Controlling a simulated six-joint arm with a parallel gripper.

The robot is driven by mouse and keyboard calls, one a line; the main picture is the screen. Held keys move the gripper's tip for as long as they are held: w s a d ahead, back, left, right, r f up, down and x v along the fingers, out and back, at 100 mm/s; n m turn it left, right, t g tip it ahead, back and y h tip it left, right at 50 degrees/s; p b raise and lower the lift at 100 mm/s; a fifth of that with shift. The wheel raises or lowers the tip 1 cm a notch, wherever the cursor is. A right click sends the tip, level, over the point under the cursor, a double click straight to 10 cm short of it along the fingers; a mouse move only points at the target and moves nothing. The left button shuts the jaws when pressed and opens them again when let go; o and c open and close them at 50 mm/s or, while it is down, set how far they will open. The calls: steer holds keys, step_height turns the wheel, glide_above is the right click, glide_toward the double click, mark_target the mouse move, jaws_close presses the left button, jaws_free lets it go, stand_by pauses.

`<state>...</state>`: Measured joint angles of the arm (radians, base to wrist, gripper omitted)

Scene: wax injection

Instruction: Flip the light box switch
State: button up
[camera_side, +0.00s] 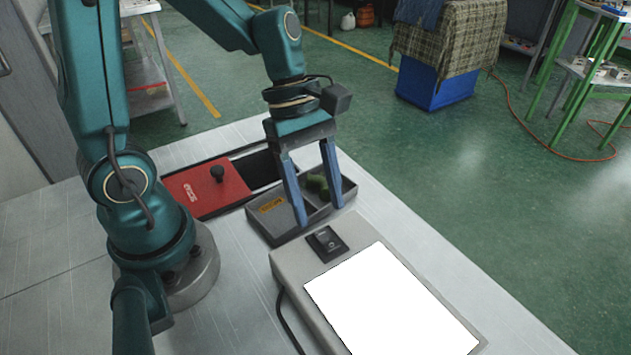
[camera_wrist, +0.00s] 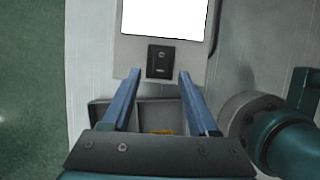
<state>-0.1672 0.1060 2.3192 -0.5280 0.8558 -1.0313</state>
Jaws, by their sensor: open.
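The light box (camera_side: 290,262) stands at the front of the table, and its panel (camera_side: 391,305) shows bright white. Its black rocker switch (camera_side: 327,243) is on the end of the box nearest the tray. In the wrist view the switch (camera_wrist: 160,61) lies just beyond my fingertips, about midway between them. My gripper (camera_side: 321,215) is open and empty, pointing down above the grey tray, with its two blue fingers wide apart. It also shows in the wrist view (camera_wrist: 158,76). The fingers look apart from the switch. I cannot tell which way the rocker is set.
A grey divided tray (camera_side: 280,237) holds green pieces (camera_side: 318,184) and an orange label. A red lid (camera_side: 205,190) with a black knob lies over a dark opening in the table. A black cable (camera_side: 284,322) runs beside the light box. The table's right strip is clear.

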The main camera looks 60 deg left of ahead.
mark_target(327, 240)
steer(key=shift+x, duration=2.05)
steer(key=shift+c, duration=0.3)
jaws_close()
steer(key=shift+s+d, duration=0.1)
steer(key=shift+d+r+y, duration=0.1)
steer(key=shift+d+y, duration=0.2)
steer(key=shift+y, duration=1)
